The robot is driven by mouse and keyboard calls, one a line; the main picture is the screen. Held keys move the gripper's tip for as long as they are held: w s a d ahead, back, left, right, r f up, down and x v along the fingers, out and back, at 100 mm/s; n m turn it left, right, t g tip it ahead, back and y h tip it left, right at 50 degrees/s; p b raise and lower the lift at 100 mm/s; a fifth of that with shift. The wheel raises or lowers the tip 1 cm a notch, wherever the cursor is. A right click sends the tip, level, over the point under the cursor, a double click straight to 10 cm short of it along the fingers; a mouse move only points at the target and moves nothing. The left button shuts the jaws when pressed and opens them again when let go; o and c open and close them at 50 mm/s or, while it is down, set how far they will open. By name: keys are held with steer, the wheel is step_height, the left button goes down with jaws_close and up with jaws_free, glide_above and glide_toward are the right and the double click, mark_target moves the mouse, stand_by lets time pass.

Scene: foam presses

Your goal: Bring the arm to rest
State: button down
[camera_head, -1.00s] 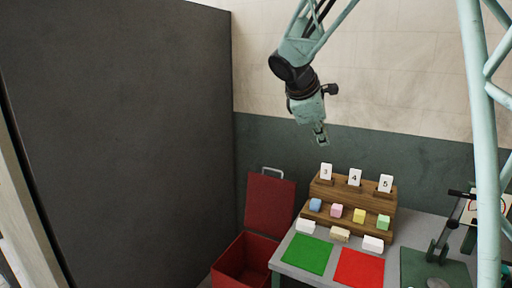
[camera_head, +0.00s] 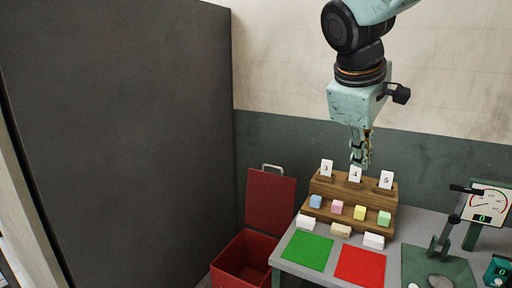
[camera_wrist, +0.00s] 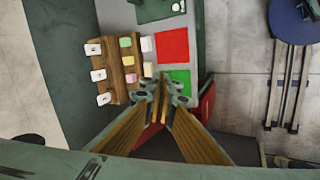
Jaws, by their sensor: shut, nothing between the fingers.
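My gripper (camera_head: 360,158) hangs in the air, pointing down, above and in front of the wooden stepped rack in the head view. Its fingers are together with nothing between them. In the wrist view the gripper (camera_wrist: 160,88) shows at the lower middle, with the rack and table far below it. It touches nothing.
The wooden rack (camera_head: 350,192) holds white number cards and several coloured blocks. A green mat (camera_head: 307,250) and a red mat (camera_head: 360,266) lie on the grey table. A red bin (camera_head: 243,262) stands left. A press (camera_head: 440,245) and a gauge (camera_head: 490,205) stand right.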

steer(key=s+a+f+m+y+b, duration=0.1)
steer(key=s+f+m, duration=0.2)
steer(key=s, duration=0.8)
steer(key=s+a+f+m+y+b, duration=0.1)
steer(key=s+a+f+m, duration=0.1)
steer(key=s, duration=0.9)
steer(key=s+a+f+m+y+b, duration=0.1)
steer(key=s+f+m, duration=0.3)
steer(key=s, duration=0.7)
steer(key=shift+s+a+f+g+y, duration=0.25)
steer(key=shift+a+f+g+y, duration=0.1)
steer(key=shift+f, duration=0.4)
